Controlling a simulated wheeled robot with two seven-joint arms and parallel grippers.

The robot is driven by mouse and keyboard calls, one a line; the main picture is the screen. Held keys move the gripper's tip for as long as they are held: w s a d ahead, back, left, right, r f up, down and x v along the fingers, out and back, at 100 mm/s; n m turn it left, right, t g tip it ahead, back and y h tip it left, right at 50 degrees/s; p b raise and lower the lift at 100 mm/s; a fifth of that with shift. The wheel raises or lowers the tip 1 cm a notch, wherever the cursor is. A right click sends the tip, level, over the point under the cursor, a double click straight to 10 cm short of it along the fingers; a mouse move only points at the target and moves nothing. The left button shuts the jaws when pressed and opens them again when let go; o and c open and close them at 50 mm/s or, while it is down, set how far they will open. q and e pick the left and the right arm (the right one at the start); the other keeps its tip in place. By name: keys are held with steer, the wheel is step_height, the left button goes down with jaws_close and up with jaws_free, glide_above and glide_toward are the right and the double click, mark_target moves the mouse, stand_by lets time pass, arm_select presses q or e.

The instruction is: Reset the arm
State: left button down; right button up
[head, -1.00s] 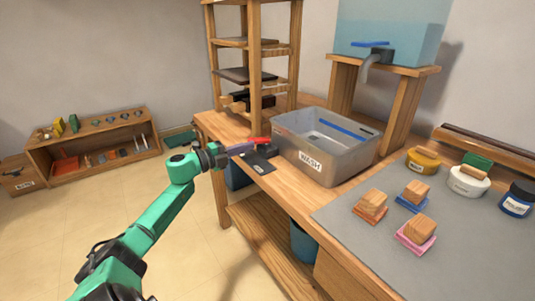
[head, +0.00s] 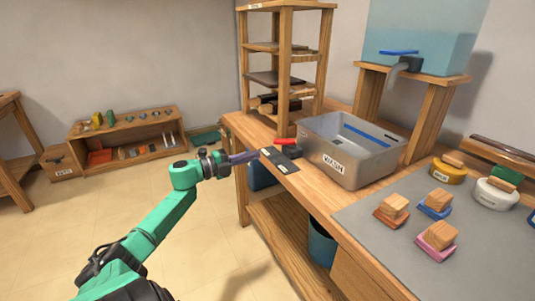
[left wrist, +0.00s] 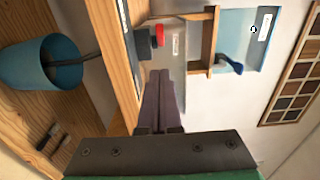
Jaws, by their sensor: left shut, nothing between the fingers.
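My left gripper (head: 243,158) is on the green arm coming in from the left in the head view. Its purple-grey fingers are together, with nothing between them, beside the left edge of the wooden workbench (head: 258,130). The shut fingers also show in the left wrist view (left wrist: 159,100), pointing toward the bench. My right gripper is not in either view.
A grey wash bin (head: 340,166) stands on the bench, with a wooden rack (head: 283,79) behind it. A water tank (head: 420,35) with a tap stands at the back. Wooden blocks on coloured pads (head: 392,208) lie on a grey mat. A blue bucket (left wrist: 42,63) is under the bench.

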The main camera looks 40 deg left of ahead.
arm_select(q)
steer(key=shift+a+v, duration=0.25)
steer(key=shift+v, duration=1.35)
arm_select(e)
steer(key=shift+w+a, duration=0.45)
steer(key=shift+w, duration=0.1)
